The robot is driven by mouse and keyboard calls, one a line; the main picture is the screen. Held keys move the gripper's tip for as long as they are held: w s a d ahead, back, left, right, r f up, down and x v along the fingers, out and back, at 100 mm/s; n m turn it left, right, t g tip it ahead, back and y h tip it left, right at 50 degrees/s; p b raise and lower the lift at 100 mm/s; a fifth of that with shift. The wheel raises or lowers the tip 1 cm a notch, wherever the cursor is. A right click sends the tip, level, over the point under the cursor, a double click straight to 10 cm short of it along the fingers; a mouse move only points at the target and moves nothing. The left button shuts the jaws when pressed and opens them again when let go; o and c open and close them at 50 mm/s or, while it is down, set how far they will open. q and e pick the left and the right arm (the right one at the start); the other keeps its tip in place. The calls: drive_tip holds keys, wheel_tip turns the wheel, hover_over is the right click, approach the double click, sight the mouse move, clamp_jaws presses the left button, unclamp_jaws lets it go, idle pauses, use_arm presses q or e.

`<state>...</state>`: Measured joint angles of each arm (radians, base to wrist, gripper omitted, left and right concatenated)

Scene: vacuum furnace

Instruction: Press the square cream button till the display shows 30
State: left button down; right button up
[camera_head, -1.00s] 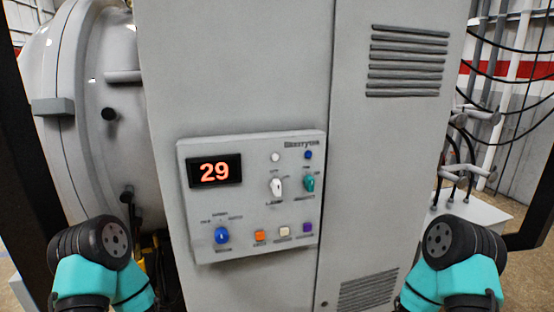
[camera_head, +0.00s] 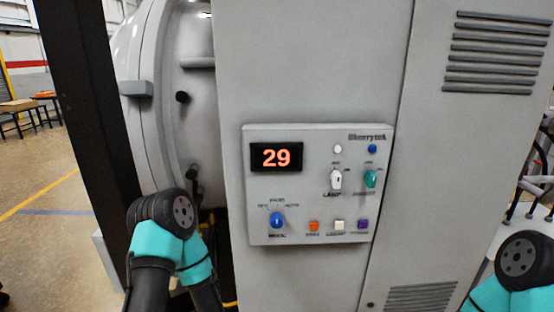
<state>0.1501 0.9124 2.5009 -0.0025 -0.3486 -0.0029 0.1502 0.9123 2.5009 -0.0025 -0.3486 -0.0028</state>
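The square cream button (camera_head: 339,225) sits in the bottom row of the grey control panel (camera_head: 262,203), between a square orange button (camera_head: 313,226) and a square purple button (camera_head: 363,225). The display (camera_head: 276,157) at the panel's upper left shows 29 in orange digits. Nothing touches the cream button. Teal and black links of both my arms show at the lower left and lower right, apart from the panel. Neither gripper is in the picture.
A blue knob (camera_head: 277,220), a white knob (camera_head: 336,179) and a green knob (camera_head: 370,178) are on the panel. The panel is fixed to a tall grey cabinet (camera_head: 305,60). A round furnace vessel (camera_head: 165,90) stands at left. Open floor (camera_head: 50,240) lies farther left.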

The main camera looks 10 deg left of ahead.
drive_tip(key=shift+c, duration=0.3)
clamp_jaws()
idle(1.4)
